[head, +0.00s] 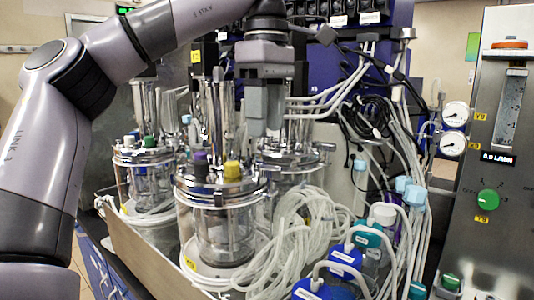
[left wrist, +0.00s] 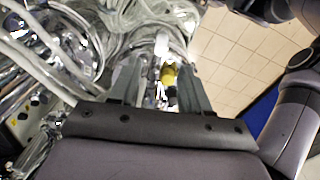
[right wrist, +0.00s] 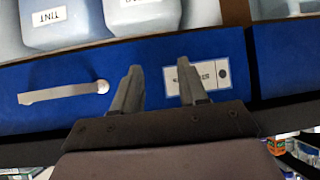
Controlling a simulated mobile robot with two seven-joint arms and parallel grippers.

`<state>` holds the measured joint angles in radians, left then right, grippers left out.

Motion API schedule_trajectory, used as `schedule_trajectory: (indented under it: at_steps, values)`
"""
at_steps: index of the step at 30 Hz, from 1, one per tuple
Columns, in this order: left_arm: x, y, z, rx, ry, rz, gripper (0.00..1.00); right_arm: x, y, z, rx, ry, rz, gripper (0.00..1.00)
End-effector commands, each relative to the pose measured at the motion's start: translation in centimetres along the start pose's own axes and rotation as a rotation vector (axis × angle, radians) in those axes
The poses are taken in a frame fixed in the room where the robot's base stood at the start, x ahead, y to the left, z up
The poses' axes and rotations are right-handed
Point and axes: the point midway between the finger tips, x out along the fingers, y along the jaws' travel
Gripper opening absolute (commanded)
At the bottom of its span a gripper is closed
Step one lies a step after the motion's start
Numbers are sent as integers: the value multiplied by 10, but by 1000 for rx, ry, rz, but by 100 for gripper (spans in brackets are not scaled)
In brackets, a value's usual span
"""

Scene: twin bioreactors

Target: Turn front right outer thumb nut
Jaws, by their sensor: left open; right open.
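The front glass bioreactor vessel (head: 222,222) stands in the middle of the head view, with a metal lid carrying a yellow cap (head: 232,171) and a purple cap (head: 200,165). Thumb nuts on its lid rim are too small to single out. My left gripper (head: 264,128) points down above the right side of this lid, open. In the left wrist view its fingers (left wrist: 163,75) stand apart with the yellow cap (left wrist: 169,76) and shiny metal fittings seen between them; I cannot tell any contact. My right gripper (right wrist: 158,78) is open and empty, before a blue panel (right wrist: 60,68).
Another vessel (head: 143,180) with a green cap stands at the left, and one more behind right. Coiled clear tubing (head: 300,245) and blue-capped bottles (head: 345,262) crowd the right front. A metal panel with a green knob (head: 488,202) stands far right.

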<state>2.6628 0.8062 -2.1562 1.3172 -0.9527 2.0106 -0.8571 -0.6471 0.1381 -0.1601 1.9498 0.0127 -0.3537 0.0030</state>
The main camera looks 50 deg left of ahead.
Motion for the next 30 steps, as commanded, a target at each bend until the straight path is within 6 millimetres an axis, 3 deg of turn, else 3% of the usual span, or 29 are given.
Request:
schedule_trajectory:
  at_steps: [15, 30]
  values:
    - [55, 0, 0, 1, -1, -3, 47, -1, 0, 1, 0, -3, 1, 43]
    - [67, 0, 0, -2, -1, 1, 47, -1, 1, 2, -1, -4, 1, 43]
